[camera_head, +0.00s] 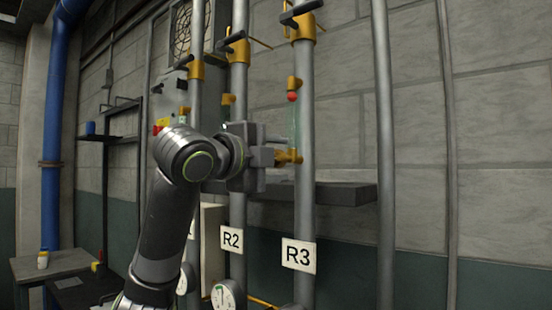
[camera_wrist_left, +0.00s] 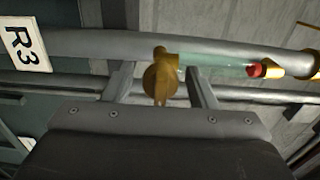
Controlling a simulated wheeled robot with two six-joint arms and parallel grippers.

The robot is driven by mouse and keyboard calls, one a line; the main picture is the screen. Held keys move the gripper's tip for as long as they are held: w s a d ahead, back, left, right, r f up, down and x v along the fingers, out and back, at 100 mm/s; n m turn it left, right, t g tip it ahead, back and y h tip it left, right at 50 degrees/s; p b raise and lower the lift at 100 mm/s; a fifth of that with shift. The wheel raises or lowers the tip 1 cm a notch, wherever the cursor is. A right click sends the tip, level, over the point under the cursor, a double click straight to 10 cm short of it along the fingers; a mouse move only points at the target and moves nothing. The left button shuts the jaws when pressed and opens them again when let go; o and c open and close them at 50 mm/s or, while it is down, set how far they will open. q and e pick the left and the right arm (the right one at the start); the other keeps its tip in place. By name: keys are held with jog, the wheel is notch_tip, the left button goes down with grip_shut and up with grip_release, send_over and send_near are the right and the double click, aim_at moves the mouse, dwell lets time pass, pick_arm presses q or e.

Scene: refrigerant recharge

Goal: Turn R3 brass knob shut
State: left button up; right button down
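The R3 brass knob (camera_head: 291,156) sits at the lower end of a pale green glass tube (camera_head: 292,128) on the R3 pipe (camera_head: 305,200). In the left wrist view the round knob (camera_wrist_left: 160,80) lies between the two fingers of my left gripper (camera_wrist_left: 162,78), with a visible gap on each side. My left gripper (camera_head: 280,150) is open in front of the R3 pipe and partly hides the knob in the head view. The R3 label (camera_head: 299,256) is on the pipe below. It also shows in the wrist view (camera_wrist_left: 25,43). My right gripper is not in view.
A red ball (camera_head: 292,97) shows at the tube's upper end, below a brass fitting (camera_head: 294,83). The R2 pipe (camera_head: 238,185) stands just left, with its label (camera_head: 232,238) and a gauge (camera_head: 223,296). A dark shelf (camera_head: 345,194) runs behind the R3 pipe.

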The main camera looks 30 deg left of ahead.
pick_arm(q)
jog(key=c, duration=0.9)
jog(key=shift+o, duration=0.2)
jog(key=shift+n, duration=0.4)
jog(key=n, duration=0.6)
jog(key=shift+f+n, duration=0.1)
jog(key=shift+n, duration=0.2)
jog(key=n+b, duration=0.1)
jog(key=n, duration=0.4)
jog(key=shift+f, duration=0.1)
jog(key=n+b, duration=0.1)
jog(key=n, duration=0.4)
jog(key=shift+b, duration=0.35)
jog(key=shift+n, duration=0.4)
